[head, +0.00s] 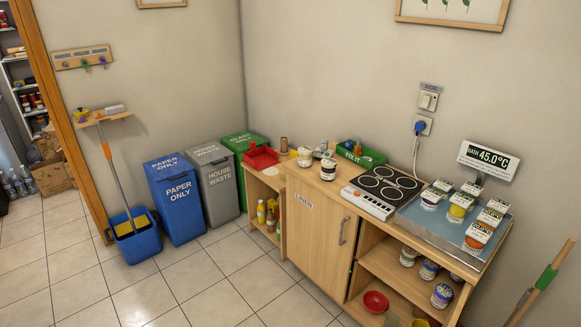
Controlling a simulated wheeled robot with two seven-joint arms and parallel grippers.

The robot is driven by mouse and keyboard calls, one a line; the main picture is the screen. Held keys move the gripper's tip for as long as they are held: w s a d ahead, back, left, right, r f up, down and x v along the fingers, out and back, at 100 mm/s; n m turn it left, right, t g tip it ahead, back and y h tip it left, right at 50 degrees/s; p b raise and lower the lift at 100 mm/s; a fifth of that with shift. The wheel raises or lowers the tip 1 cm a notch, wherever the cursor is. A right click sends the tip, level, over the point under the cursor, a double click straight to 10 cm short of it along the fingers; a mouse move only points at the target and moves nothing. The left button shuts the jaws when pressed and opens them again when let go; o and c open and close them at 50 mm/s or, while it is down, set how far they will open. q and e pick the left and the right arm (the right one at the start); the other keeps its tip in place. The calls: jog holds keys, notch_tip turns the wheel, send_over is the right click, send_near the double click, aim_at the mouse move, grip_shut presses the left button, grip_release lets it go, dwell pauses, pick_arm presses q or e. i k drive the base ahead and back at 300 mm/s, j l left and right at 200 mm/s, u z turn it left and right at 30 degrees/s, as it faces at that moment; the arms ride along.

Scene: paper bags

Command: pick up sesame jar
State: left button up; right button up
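I cannot tell which jar is the sesame jar, as the labels are too small to read. Two pale jars, one at the back (304,156) and one nearer (328,169), stand upright on the wooden counter left of the hotplate. More jars, such as a white one (409,256) and a blue one (442,295), stand on the open shelves below. Neither of my grippers is in view.
The hotplate (383,188) sits mid-counter beside a green box (360,154). A display reading 45.0°C (488,160) stands behind the tray. A red bowl (375,301) is on the bottom shelf. Bins (178,205) and a blue bucket (135,240) stand left; the tiled floor is clear.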

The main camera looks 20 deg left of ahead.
aim_at(328, 169)
jog(key=i+j+u, duration=0.1)
jog(key=i+j, duration=0.25)
jog(key=j, duration=0.25)
jog(key=i+j+u, duration=0.15)
jog(key=i+j, duration=0.2)
jog(key=j, duration=0.2)
jog(key=i+j+u, duration=0.1)
jog(key=i+j, duration=0.3)
jog(key=j, duration=0.1)
